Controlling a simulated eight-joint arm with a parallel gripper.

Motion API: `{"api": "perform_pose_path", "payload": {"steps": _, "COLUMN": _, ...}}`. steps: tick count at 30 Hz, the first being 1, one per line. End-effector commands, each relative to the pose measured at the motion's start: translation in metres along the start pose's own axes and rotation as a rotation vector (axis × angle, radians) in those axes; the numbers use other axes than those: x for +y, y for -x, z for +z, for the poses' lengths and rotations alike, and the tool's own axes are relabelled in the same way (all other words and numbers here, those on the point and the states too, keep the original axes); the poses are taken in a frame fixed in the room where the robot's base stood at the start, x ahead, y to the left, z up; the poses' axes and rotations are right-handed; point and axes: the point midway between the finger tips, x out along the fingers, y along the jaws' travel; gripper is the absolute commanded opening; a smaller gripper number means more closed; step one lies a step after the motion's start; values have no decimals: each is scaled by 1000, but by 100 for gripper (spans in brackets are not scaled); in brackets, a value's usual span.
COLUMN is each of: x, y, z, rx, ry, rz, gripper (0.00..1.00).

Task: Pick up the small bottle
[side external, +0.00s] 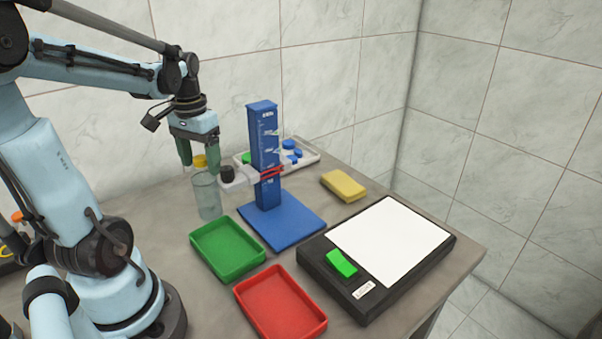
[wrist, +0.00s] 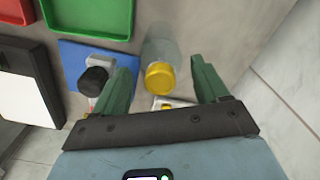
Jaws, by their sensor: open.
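The small bottle (side external: 207,196) is clear, with a yellow cap (side external: 199,161), and stands upright on the table left of the blue stand in the side view. In the wrist view the bottle (wrist: 160,48) shows with its yellow cap toward me, between my two fingers. My gripper (side external: 199,169) has green fingers, points down and is open around the cap region. In the wrist view my gripper (wrist: 163,62) shows a gap on both sides of the cap. I cannot tell how far the fingertips reach down past the cap.
Green (side external: 228,273) and red (side external: 240,290) trays, a yellow block (side external: 343,186) and a light pad (side external: 395,235) lie around.

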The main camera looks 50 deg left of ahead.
Motion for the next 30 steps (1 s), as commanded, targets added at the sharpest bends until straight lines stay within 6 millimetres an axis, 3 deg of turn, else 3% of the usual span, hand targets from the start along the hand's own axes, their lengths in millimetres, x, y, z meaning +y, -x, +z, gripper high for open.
{"api": "perform_pose_path", "payload": {"steps": 10, "x": 0, "y": -39, "z": -1, "rx": 0, "ry": 0, "rz": -1, "gripper": 74}}
{"api": "perform_pose_path", "payload": {"steps": 21, "x": 0, "y": -46, "z": 0, "rx": 1, "ry": 0, "rz": -1, "gripper": 74}}
{"api": "perform_pose_path", "payload": {"steps": 23, "x": 0, "y": -46, "z": 0, "rx": 1, "ry": 0, "rz": -1, "gripper": 68}}
{"api": "perform_pose_path", "payload": {"steps": 30, "x": 0, "y": -46, "z": 0, "rx": 1, "ry": 0, "rz": -1, "gripper": 31}}
